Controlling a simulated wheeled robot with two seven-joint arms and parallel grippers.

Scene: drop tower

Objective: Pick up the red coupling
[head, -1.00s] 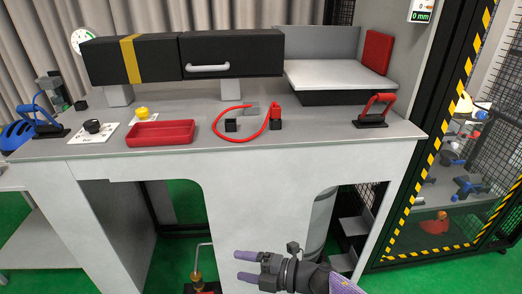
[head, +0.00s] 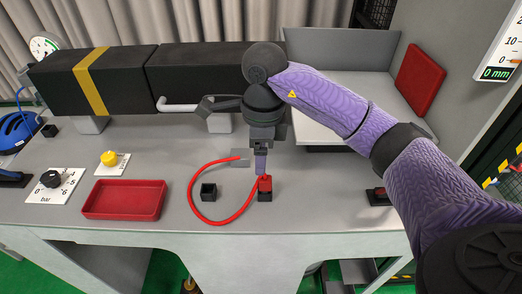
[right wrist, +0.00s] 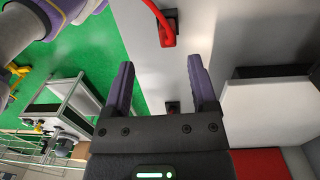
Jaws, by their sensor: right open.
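The red coupling (head: 265,183) sits upright on a small black block on the grey bench, with a red hose (head: 192,195) curving from it to the left. My right gripper (head: 260,165) points down just above and behind the coupling, its fingertips close to it. In the right wrist view the two purple fingers (right wrist: 160,63) are spread with nothing between them. The coupling (right wrist: 168,36) shows there beyond the fingertips, near the top. Whether a finger touches it I cannot tell. My left gripper is not in view.
A red tray (head: 123,199) lies further left, beside a yellow knob (head: 109,158) and a black dial (head: 51,179). A black cabinet (head: 200,72) overhangs the bench behind.

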